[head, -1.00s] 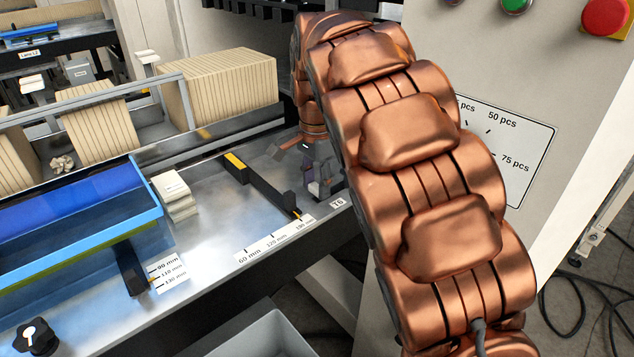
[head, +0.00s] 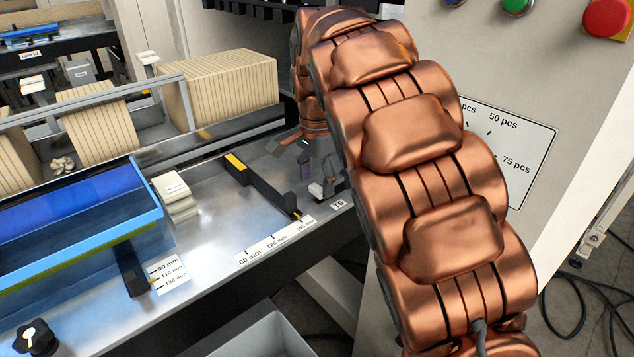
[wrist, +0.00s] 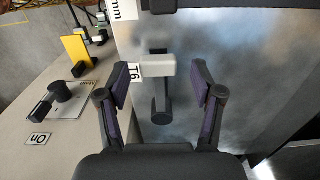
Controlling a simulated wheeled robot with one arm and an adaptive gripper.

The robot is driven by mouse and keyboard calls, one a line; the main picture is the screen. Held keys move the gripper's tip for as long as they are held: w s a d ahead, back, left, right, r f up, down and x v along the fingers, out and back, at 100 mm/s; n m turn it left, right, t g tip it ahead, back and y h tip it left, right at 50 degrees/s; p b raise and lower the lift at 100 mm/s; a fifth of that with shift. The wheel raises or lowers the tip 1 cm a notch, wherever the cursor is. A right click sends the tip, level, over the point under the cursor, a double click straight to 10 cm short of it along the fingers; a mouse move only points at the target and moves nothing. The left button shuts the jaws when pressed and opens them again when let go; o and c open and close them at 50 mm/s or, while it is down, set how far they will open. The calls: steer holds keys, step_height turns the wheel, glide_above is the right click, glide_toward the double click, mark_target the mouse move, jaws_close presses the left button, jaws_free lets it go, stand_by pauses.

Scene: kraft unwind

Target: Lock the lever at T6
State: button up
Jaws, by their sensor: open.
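The T6 lever has a pale grey block and a dark rounded end (wrist: 161,113) in the wrist view, beside the T6 label (wrist: 134,70). In the head view the lever (head: 317,189) stands at the right end of the metal deck, near its T6 label (head: 338,205). My gripper (wrist: 160,82) is open, with one finger on each side of the lever and visible gaps to it. In the head view my gripper (head: 306,165) is just above and behind the lever, partly hidden by my arm.
A dark guide bar (head: 262,187) lies on the deck left of the lever, by a millimetre scale. A blue tray (head: 75,215) and stacked pale cards (head: 176,196) are further left. The wrist view shows a black rotary switch (wrist: 62,92) on a panel, near a yellow plate (wrist: 77,50).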

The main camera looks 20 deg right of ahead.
step_height(320, 180, up, 11)
stand_by(0.8)
stand_by(0.5)
steer(key=s+f+n, duration=0.4)
steer(key=s+f, duration=0.2)
steer(key=s, duration=0.5)
steer(key=s+f+n+g, duration=0.1)
steer(key=s+f+n, duration=0.4)
steer(key=s, duration=0.7)
steer(key=s+f+n, duration=0.4)
steer(key=s+f, duration=0.4)
steer(key=s, duration=0.4)
steer(key=shift+d+g, duration=0.4)
steer(key=shift+d, duration=0.05)
